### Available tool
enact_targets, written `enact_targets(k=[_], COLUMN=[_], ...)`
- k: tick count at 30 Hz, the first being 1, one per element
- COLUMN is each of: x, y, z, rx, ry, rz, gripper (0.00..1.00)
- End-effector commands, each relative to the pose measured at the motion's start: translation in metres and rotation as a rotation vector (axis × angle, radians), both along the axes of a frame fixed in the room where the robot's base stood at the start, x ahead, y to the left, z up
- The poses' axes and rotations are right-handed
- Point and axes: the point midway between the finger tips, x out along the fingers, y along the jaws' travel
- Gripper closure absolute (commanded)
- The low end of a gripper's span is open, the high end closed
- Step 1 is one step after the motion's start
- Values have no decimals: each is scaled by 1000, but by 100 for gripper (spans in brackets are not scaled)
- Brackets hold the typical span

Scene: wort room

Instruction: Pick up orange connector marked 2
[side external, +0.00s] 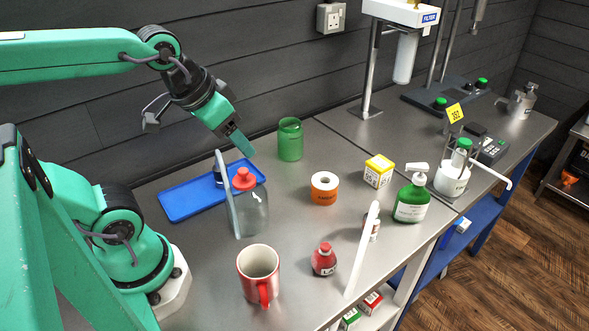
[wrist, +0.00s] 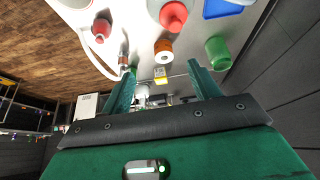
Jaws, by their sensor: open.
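The only orange object on the bench is a short orange cylinder (side external: 323,195) with a white top and a dark central hole, like a roll. Dark lettering on its side is too small to read, and I see no clear 2. It also shows in the wrist view (wrist: 163,55), beyond the fingertips. My gripper (side external: 242,146) is in the air to the left of the cylinder, above the blue tray and red-capped bottle. In the wrist view my gripper (wrist: 162,67) has its two fingers wide apart with nothing held between them.
A red-capped clear bottle (side external: 252,210), blue tray (side external: 185,205), green jar (side external: 290,142), yellow-and-white box (side external: 378,171) and green pump bottle (side external: 411,203) surround the cylinder. A red mug (side external: 258,272) and small red bottle (side external: 324,259) stand nearer the front. Bare steel lies around the cylinder.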

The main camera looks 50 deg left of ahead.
Motion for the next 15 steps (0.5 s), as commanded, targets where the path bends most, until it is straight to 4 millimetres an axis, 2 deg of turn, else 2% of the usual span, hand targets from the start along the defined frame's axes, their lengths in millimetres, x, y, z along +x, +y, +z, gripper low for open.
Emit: enact_targets(k=[5, 15], x=[20, 74], y=[-7, -31], z=[2, -3], rx=[-27, -88], ry=[40, 142], rz=[30, 127], gripper=[39, 39])
